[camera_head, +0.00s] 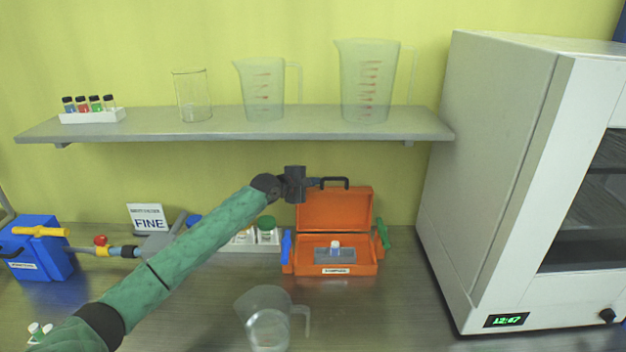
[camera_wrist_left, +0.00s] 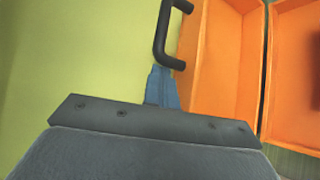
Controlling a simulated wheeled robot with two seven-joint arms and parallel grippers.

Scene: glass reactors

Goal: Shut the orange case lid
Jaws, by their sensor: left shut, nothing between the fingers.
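The orange case (camera_head: 333,268) stands on the bench with its lid (camera_head: 334,207) raised upright at the back. A small white-capped item sits in a grey insert in the case. A black handle (camera_head: 335,181) tops the lid. My left gripper (camera_head: 314,182) is shut and empty at the lid's top left, beside the handle; contact is unclear. In the left wrist view, the gripper (camera_wrist_left: 163,88) shows near the black handle (camera_wrist_left: 166,40), with the lid (camera_wrist_left: 221,55) to its right. My right gripper is not in view.
A clear jug (camera_head: 268,325) stands in front of the case. A white rack (camera_head: 250,244) is to its left, partly behind my arm. A large white oven (camera_head: 490,180) stands to the right. A shelf (camera_head: 235,124) with glassware is above.

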